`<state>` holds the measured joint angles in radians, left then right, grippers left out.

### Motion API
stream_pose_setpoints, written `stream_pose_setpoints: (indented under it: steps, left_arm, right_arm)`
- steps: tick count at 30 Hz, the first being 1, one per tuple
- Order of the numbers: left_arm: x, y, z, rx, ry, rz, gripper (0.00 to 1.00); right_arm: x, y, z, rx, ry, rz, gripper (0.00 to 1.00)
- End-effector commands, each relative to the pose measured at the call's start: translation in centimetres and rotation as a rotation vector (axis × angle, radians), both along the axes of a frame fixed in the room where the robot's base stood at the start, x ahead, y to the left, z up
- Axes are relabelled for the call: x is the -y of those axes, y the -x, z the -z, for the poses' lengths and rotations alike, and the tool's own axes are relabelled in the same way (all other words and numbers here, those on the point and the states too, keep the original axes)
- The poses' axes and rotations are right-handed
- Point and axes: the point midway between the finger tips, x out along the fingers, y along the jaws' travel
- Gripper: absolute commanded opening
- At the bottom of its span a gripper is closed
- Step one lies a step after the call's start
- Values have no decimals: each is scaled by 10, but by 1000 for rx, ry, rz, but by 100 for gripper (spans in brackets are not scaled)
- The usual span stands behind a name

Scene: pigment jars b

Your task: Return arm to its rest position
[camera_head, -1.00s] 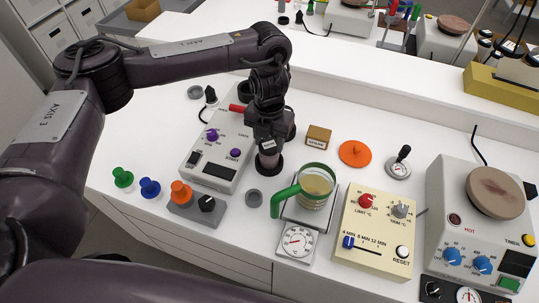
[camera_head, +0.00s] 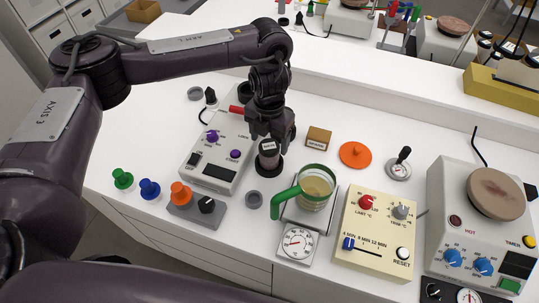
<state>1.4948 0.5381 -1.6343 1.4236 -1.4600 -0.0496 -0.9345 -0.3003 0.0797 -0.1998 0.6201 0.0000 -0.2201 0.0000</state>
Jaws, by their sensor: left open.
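My left arm reaches in from the left over the white bench (camera_head: 140,215). Its gripper (camera_head: 272,143) points down and is open, just above and behind a small dark jar with a pale label (camera_head: 268,155). The jar stands upright on a dark round base (camera_head: 268,168). Whether the fingers still touch the jar I cannot tell. My right gripper is not in view.
Close by are a device with purple knobs (camera_head: 218,158), a green-handled beaker (camera_head: 314,187) on a scale, a small brown box (camera_head: 318,138) and a beige control box (camera_head: 376,232). Green, blue and orange knobs (camera_head: 150,189) stand at left. A hotplate (camera_head: 478,225) stands at right.

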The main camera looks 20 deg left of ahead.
Motion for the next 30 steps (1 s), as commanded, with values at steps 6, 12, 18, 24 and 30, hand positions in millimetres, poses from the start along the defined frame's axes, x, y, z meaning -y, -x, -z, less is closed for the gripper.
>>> stream_pose_setpoints:
  steps: [6,12,18,24,30]
  left_arm:
    - [0,-1,-37,7,-1,2,71]
    - [0,-1,-60,4,-1,1,71]
    - [0,0,-68,0,-1,1,71]
    - [0,0,-75,0,0,1,71]
    - [0,0,-112,0,0,1,71]
  right_arm:
    - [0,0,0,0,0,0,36]
    - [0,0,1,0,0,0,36]
    - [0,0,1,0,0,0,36]
    - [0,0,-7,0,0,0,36]
    - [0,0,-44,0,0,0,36]
